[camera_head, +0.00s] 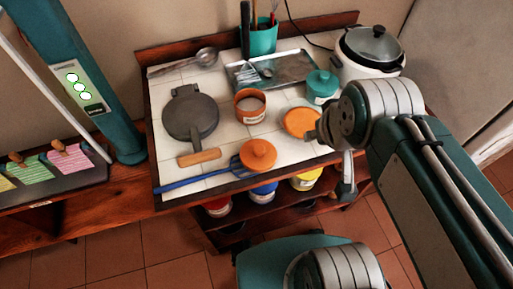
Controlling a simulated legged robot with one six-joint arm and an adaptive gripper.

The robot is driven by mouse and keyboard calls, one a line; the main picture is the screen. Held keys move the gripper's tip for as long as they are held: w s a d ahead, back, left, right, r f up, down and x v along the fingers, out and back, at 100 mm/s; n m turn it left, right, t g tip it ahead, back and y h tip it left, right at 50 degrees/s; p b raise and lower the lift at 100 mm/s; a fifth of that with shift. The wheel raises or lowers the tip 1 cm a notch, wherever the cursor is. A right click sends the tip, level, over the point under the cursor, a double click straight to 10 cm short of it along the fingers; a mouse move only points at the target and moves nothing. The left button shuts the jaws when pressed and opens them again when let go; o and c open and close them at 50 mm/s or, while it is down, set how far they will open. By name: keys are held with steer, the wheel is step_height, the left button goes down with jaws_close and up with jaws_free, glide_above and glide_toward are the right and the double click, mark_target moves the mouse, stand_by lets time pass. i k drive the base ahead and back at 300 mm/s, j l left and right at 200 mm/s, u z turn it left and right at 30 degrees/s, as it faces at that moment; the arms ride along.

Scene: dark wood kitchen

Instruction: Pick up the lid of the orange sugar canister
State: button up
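The orange canister (250,116) stands open in the middle of the white-tiled worktop, with pale contents and a label on its front. A round orange lid with a knob (258,154) lies near the worktop's front edge, beside a blue utensil. A flat orange disc (298,121) lies to the right of the canister; I cannot tell if it is a plate or a lid. My gripper (324,130) is at the disc's right edge, to the right of the knobbed lid and apart from it. My arm hides part of it, and its fingers are too unclear to read.
A dark round press (190,115) is at left, with a blue-handled utensil (190,184) in front. A metal tray (285,68), teal utensil pot (263,38), teal canister (322,84) and rice cooker (371,50) stand behind. Several jars sit on the shelf below.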

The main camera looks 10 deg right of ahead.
mark_target(258, 155)
steer(key=l+u, duration=0.15)
steer(key=u, duration=0.25)
steer(key=k+l+u, duration=0.1)
steer(key=u, duration=0.25)
steer(key=k+l+u, duration=0.1)
steer(key=u, duration=0.3)
steer(key=k+l+u, duration=0.1)
steer(key=u, duration=0.25)
